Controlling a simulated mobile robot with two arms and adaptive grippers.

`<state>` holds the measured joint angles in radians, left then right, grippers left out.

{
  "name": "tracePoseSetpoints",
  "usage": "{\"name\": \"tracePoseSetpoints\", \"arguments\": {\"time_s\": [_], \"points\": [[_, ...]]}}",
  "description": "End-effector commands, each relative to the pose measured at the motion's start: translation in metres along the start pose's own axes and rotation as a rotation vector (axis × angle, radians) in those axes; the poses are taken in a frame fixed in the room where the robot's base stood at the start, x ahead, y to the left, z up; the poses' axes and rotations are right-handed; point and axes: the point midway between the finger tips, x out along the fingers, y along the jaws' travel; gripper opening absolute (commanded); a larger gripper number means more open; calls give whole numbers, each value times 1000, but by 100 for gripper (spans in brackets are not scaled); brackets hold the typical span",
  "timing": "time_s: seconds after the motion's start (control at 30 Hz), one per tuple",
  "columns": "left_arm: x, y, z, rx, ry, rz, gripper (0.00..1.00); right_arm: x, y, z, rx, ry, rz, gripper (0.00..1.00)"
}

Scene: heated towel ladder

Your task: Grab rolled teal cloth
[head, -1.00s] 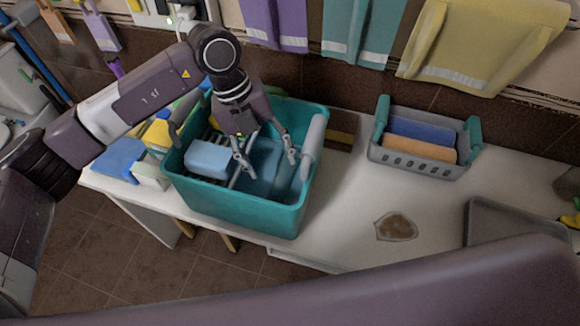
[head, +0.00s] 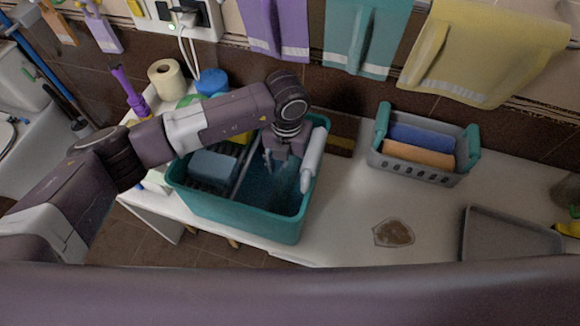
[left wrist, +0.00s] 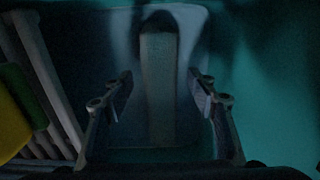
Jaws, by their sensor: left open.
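My left gripper (head: 286,168) reaches down into the teal bin (head: 240,222) on the white counter. In the left wrist view it (left wrist: 158,105) is open, with one finger on each side. A long, muted teal-grey shape, which looks like the rolled teal cloth (left wrist: 159,88), stands lengthwise between the fingers, with a gap on both sides. The picture is dark, so its far end is unclear. In the head view my gripper and the bin wall mostly hide it. My right gripper is not in view.
A pale grey cylinder (head: 314,155) lies along the bin's right rim. A blue-grey block (head: 213,167) sits on slats in the bin's left part. A grey basket (head: 420,172) with blue and orange rolls stands right. A brown stain (head: 394,232) and grey tray (head: 510,235) are nearby.

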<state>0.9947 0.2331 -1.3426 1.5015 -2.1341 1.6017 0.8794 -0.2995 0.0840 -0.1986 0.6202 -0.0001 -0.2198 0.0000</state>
Motion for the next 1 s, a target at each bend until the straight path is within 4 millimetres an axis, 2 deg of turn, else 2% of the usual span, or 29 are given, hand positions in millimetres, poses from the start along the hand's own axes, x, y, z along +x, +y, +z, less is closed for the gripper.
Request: {"name": "tracePoseSetpoints", "arguments": {"time_s": [0.1, 0.33, 0.8, 1.0], "points": [[9, 0, 0, 0, 1, 0, 53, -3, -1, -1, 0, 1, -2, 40], [11, 0, 0, 0, -1, -1, 53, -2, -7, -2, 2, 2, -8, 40], [11, 0, 0, 0, 0, -1, 2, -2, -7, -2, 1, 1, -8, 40], [10, 0, 0, -1, -1, -1, 2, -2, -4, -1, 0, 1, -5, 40]]}}
